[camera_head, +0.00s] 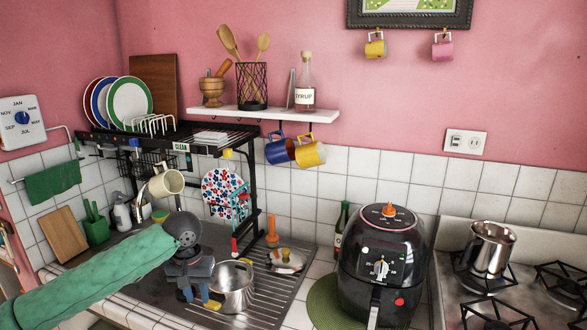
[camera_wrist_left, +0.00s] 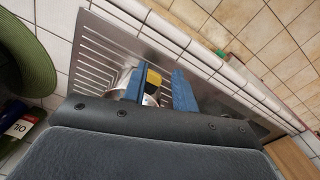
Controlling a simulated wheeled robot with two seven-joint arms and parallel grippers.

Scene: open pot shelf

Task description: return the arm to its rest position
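My left arm, in a green sleeve, comes in from the left of the head view. Its gripper (camera_head: 199,296) points down over the steel sink drainer (camera_head: 262,302), just left of a steel pot (camera_head: 238,289). In the wrist view the blue fingers (camera_wrist_left: 160,90) stand apart with a gap between them, and I see nothing gripped. Part of the shiny pot (camera_wrist_left: 122,80) shows behind the fingers; whether they touch it I cannot tell. My right gripper is not in view.
A lid (camera_head: 288,260) lies on the drainer behind the pot. A black air fryer (camera_head: 382,262) stands on a green mat (camera_head: 322,303) to the right. A black dish rack (camera_head: 190,138) and a wall shelf (camera_head: 262,115) with hanging mugs are above. A stove holds a steel jug (camera_head: 488,250).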

